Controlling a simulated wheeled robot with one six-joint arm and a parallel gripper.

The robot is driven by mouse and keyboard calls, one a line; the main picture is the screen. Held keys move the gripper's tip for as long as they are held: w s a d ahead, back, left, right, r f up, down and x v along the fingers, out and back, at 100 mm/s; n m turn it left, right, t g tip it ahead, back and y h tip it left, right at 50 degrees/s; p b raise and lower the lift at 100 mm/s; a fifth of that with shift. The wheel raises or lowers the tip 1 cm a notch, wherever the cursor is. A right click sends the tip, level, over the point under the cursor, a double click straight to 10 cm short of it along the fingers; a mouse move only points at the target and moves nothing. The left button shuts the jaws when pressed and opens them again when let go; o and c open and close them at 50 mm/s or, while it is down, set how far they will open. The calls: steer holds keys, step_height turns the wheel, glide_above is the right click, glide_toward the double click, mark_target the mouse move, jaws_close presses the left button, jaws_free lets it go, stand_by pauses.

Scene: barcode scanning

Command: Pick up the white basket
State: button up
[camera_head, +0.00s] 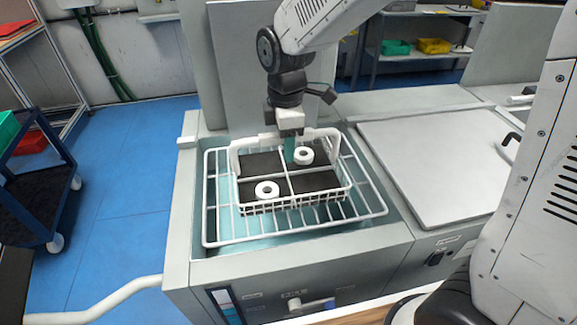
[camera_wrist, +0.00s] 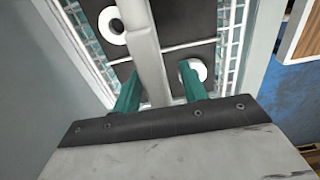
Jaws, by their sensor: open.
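The white basket (camera_head: 249,208) sits on a white wire rack in the open tank of a grey machine. My gripper (camera_head: 289,155) points down at the handle. In the wrist view its green fingers (camera_wrist: 160,88) are open, one on each side of the white handle bar (camera_wrist: 144,45). I cannot tell whether either finger touches the bar.
The wire rack (camera_head: 212,225) spans the tank opening, with the machine's grey rim (camera_head: 180,225) around it. A flat closed lid (camera_head: 430,160) lies to the right. A raised panel (camera_head: 245,60) stands behind the tank. A dark cart (camera_head: 50,200) stands at the left on blue floor.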

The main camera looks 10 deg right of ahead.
steer(key=shift+f, duration=0.2)
stand_by(0.4)
jaws_close()
steer(key=shift+r, duration=0.1)
